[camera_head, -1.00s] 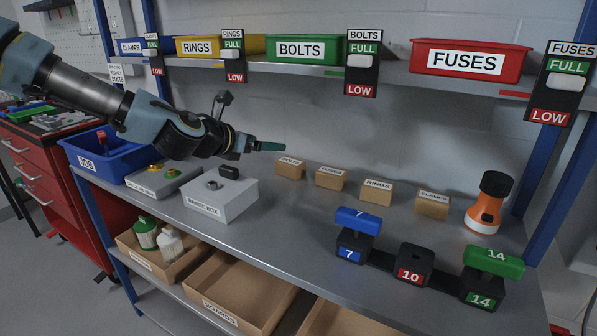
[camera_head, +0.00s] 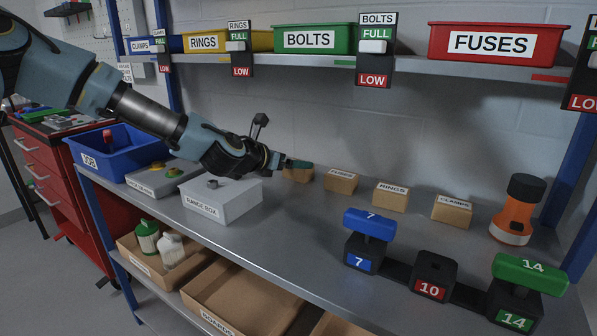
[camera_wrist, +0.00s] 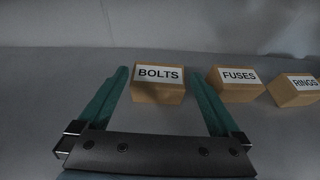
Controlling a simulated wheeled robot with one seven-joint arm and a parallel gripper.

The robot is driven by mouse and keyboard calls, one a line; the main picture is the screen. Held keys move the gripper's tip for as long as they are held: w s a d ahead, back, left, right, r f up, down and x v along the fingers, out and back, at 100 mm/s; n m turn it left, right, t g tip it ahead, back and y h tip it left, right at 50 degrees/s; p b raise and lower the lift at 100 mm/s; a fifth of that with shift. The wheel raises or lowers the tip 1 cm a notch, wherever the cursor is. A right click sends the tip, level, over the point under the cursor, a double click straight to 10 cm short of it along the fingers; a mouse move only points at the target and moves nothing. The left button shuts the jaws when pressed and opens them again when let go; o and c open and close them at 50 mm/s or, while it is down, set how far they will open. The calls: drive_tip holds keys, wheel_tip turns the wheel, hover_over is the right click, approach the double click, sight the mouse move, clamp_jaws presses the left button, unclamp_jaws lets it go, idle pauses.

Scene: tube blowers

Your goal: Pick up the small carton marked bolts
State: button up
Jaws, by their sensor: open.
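The small bolts carton (camera_wrist: 158,93) is a brown box with a white BOLTS label. In the wrist view it sits between the tips of my gripper's two green fingers, with no contact that I can make out. My gripper (camera_wrist: 160,88) is open and empty. In the head view my gripper (camera_head: 298,163) is just in front of and above the bolts carton (camera_head: 298,175), which stands on the grey shelf (camera_head: 290,235). My gripper hides part of the carton and its label there.
Right of it stand the fuses carton (camera_head: 341,182), rings carton (camera_head: 390,198) and clamps carton (camera_head: 452,210), then an orange flashlight (camera_head: 517,210). A grey range box (camera_head: 222,200) is below my wrist. The upper shelf holds a green bolts bin (camera_head: 314,39).

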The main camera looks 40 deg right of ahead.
drive_tip(key=shift+f+x, duration=0.2)
drive_tip(key=shift+x, duration=1.1)
drive_tip(key=shift+f+x, duration=0.15)
drive_tip(key=shift+x, duration=1.2)
drive_tip(key=shift+a, duration=0.15)
drive_tip(key=c, duration=1)
drive_tip(key=shift+r, duration=0.1)
drive_tip(key=shift+c, duration=0.2)
